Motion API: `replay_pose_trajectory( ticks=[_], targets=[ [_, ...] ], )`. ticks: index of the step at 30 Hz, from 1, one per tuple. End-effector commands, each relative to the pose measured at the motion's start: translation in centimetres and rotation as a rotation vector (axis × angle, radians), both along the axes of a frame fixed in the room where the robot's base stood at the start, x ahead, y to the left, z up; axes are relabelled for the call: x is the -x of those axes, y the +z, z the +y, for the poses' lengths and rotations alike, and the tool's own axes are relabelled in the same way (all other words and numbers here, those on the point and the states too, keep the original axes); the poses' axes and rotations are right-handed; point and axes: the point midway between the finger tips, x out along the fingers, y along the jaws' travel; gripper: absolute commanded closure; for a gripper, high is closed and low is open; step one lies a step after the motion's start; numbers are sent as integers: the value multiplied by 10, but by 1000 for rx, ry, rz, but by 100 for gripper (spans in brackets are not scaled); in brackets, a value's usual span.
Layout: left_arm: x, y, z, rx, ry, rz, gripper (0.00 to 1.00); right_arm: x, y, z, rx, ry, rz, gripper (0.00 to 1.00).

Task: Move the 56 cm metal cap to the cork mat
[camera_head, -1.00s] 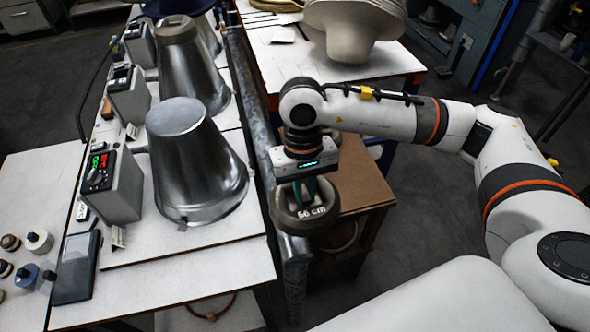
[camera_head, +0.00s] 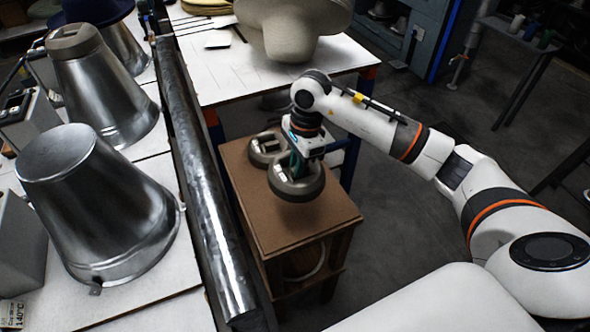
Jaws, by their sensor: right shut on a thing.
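The 56 cm metal cap (camera_head: 298,191) is a thick grey round piece with a slotted top. My right gripper (camera_head: 300,168) is shut on its top from above. The cap is over the brown cork mat (camera_head: 290,228) on top of a wooden stand; I cannot tell whether it touches the mat. The cap's number was readable a second ago but is not readable now. Another similar grey cap (camera_head: 267,150) sits on the mat just behind and to the left, close beside the held one. My left gripper is not in view.
A metal cone block (camera_head: 90,205) stands on the white bench at left. Behind it, another cone (camera_head: 95,95) carries a grey cap (camera_head: 74,41). A dark metal rail (camera_head: 200,190) runs between bench and stand. The mat's front part is clear.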

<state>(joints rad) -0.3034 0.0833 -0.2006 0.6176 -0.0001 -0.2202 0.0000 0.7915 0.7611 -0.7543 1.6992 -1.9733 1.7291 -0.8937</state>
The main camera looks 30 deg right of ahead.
Motion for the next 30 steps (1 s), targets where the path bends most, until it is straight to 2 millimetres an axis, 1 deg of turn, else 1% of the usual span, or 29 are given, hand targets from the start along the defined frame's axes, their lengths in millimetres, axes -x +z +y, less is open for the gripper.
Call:
replay_pose_trajectory(
  ticks=[3, 11, 22, 30],
  targets=[
    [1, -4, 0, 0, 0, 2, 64, -3, -4, -3, -4, -45, -2, 100],
    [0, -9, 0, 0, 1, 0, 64, -3, -14, -3, -4, -49, -1, 100],
    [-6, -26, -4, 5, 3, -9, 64, -3, -44, -3, -4, -47, 0, 100],
    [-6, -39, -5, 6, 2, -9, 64, -3, -66, -3, -3, -47, -1, 100]
  ],
)
